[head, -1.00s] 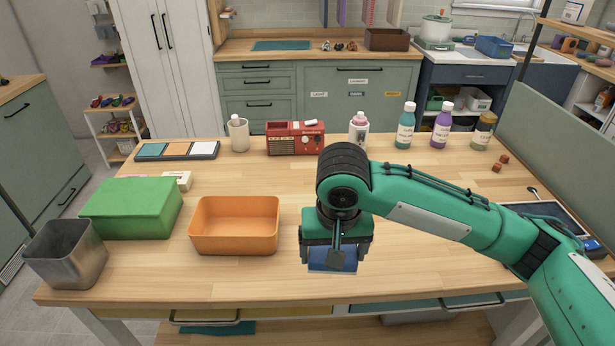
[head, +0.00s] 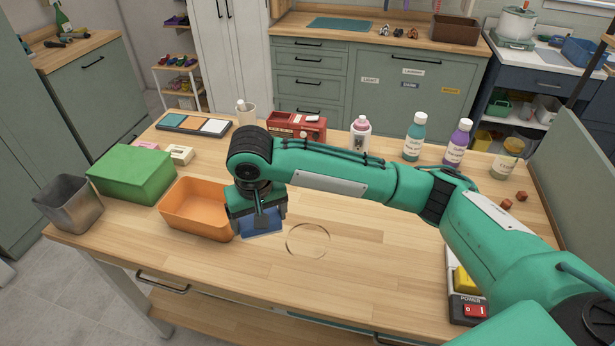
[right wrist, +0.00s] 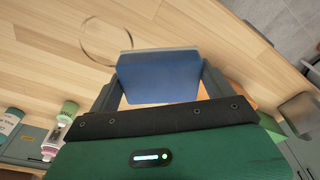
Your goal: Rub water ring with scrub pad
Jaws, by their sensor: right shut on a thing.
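The water ring (head: 308,240) is a thin brown circle on the wooden table, in the middle of the head view. It also shows in the right wrist view (right wrist: 106,40) at the upper left. My right gripper (head: 262,222) is shut on a blue scrub pad (head: 262,224), which has a pale edge. In the right wrist view the pad (right wrist: 158,78) sits between the two fingers. The pad is to the left of the ring and apart from it in the head view. I cannot tell whether the pad touches the table. My left gripper is not in view.
An orange bin (head: 185,212) stands just left of my right gripper, with a green box (head: 132,172) and a metal bin (head: 70,205) beyond it. The table front around the ring is clear.

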